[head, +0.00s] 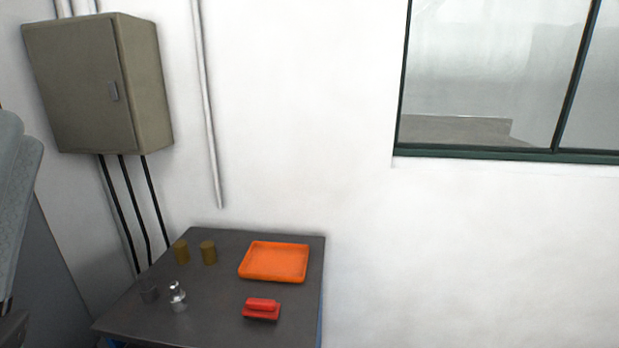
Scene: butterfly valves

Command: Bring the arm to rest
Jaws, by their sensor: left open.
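My left arm (15,190) shows as a pale grey-blue link at the left edge. Below it, a dark part of my left gripper (12,326) shows at the lower left corner, mostly cut off by the frame. It is open, left of the dark table (225,285) and apart from everything on it; nothing shows held in it. My right arm and gripper are not in the picture.
A grey cabinet (85,90) hangs above. Right of the table shows only white wall.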

